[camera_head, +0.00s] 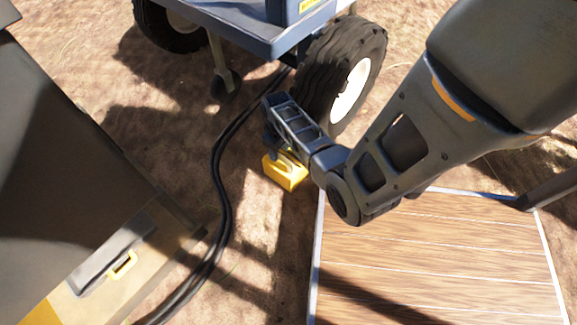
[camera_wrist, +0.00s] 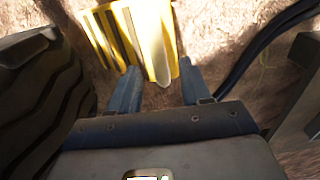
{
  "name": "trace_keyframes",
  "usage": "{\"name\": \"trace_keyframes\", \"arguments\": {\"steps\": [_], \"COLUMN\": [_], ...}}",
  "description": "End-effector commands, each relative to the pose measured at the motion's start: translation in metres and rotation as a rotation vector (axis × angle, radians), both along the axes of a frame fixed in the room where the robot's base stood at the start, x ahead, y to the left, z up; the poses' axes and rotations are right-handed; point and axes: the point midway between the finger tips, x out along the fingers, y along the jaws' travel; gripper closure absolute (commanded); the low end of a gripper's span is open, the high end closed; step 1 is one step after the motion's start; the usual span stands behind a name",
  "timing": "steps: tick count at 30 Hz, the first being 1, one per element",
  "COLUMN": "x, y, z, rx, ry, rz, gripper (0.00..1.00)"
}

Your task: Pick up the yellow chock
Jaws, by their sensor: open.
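The yellow chock (camera_head: 285,172) sits on the dirt ground beside the large black tyre of a blue trailer. In the wrist view the chock (camera_wrist: 132,38) shows dark stripes on its left part and lies at the top, partly cut by the frame edge. My gripper (camera_wrist: 158,82) is open, with its two blue-grey fingers apart and pointing at the chock. The chock's near edge appears around or between the fingertips; I cannot tell whether they touch it. In the head view my gripper (camera_head: 275,145) is just above the chock and partly hides it.
The tyre (camera_head: 343,75) stands close to the gripper; it also shows in the wrist view (camera_wrist: 40,95). Black cables (camera_head: 222,190) run along the ground left of the chock. A wooden platform (camera_head: 440,255) lies at the lower right. A dark machine (camera_head: 70,150) is on the left.

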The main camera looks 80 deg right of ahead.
Motion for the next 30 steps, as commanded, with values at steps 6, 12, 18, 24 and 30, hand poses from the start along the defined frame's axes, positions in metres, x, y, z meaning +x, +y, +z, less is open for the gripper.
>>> {"name": "trace_keyframes", "arguments": {"steps": [6,12,18,24,30], "x": [-0.002,-0.003,-0.002,-0.002,-0.002], "y": [0.000,0.000,0.000,0.000,0.000], "z": [-0.027,-0.049,-0.048,-0.048,-0.048], "rx": [-0.001,-0.001,-0.002,-0.002,-0.002], "ry": [-0.001,-0.001,-0.001,-0.001,-0.001], "rz": [0.000,0.001,0.001,0.001,0.001], "gripper": [0.52,0.52,0.52,0.66,0.85]}}
